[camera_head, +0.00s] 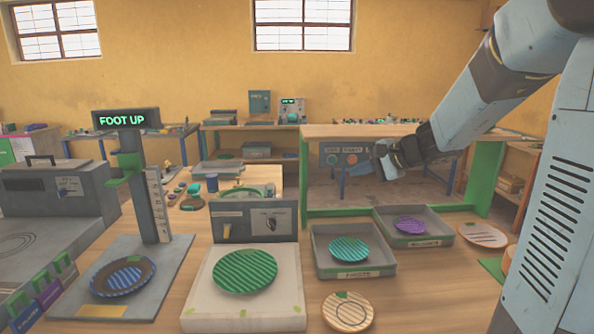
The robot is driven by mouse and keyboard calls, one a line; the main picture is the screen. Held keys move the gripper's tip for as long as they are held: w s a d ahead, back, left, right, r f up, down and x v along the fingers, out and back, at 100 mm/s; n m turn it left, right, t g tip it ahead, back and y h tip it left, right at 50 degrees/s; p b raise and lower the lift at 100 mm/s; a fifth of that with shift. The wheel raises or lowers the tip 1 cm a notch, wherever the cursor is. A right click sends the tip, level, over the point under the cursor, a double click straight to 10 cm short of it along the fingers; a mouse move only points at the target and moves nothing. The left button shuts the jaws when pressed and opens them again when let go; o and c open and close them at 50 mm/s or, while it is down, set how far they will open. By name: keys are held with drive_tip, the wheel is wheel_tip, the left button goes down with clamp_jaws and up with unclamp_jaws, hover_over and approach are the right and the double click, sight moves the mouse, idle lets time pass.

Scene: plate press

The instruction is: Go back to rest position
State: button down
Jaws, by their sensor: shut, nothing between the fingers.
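My gripper (380,165) is shut and empty. It hangs at the end of my arm on the right, in front of the green-framed wooden bench (400,131). It appears just right of a small grey button panel (343,148) with an orange and a red-toned button. I cannot tell whether the fingers touch the panel.
A display reading "FOOT UP" (125,119) tops a post stand with a blue striped plate (123,277). A green plate (245,271) lies on a white-based machine. Grey trays hold a teal plate (348,249) and a purple plate (409,225). A tan striped plate (347,312) lies in front.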

drive_tip(key=s+a+r+n+g+h, duration=0.1)
drive_tip(key=s+n+g, duration=0.15)
drive_tip(key=s, duration=0.45)
drive_tip(key=s+a+n+g+h, duration=0.1)
drive_tip(key=s+n, duration=0.3)
drive_tip(key=s, duration=0.4)
drive_tip(key=s+d+n+h, duration=0.4)
drive_tip(key=s+d+h, duration=0.1)
drive_tip(key=s, duration=0.8)
drive_tip(key=shift+s+d+f+t+h, duration=0.2)
drive_tip(key=shift+f+t+h, duration=0.25)
drive_tip(key=shift+h, duration=0.45)
